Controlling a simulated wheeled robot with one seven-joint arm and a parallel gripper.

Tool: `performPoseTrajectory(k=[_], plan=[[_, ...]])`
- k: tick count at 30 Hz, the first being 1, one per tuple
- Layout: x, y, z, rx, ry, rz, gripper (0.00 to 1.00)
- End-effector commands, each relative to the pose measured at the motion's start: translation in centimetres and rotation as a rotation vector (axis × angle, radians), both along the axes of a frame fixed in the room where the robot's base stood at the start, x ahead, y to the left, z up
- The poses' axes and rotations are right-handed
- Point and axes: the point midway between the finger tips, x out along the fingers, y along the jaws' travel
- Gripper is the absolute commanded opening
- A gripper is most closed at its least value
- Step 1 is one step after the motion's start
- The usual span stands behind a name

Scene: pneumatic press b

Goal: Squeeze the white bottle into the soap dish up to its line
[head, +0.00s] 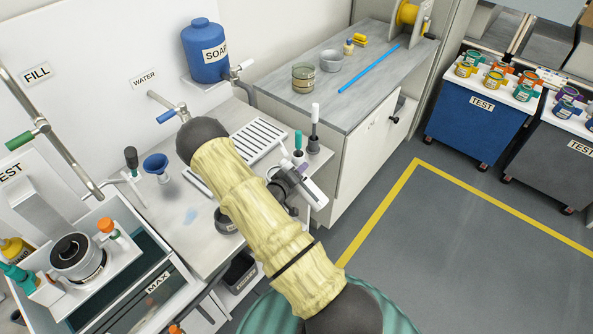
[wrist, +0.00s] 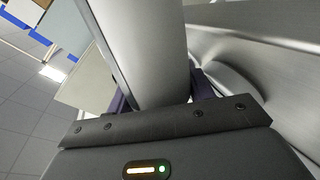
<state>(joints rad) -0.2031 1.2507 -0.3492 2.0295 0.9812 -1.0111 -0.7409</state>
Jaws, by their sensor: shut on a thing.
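My gripper (head: 301,172) is at the right end of the sink counter, past my yellow-sleeved arm. In the wrist view its dark purple fingers (wrist: 158,95) are shut on a smooth pale cylinder, which I take for the white bottle (wrist: 155,45). The bottle fills the space between the fingers, and its far end is out of view. In the head view the gripper and arm mostly hide it. I cannot make out the soap dish or its line for certain. A dark round piece (head: 228,222) shows partly from behind my arm.
A blue soap tank (head: 206,50) with a tap stands on a wall shelf. A slotted drain rack (head: 258,136) and a blue funnel (head: 157,166) are on the counter. Upright handled tools (head: 314,130) stand close to my gripper.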

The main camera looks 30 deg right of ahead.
Motion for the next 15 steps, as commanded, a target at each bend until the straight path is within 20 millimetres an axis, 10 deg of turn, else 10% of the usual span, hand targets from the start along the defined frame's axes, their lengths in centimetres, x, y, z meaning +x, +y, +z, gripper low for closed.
performPoseTrajectory(k=[15], plan=[[0.61, 0.33, 0.16, -0.13, 0.352, 0.002, 0.02]])
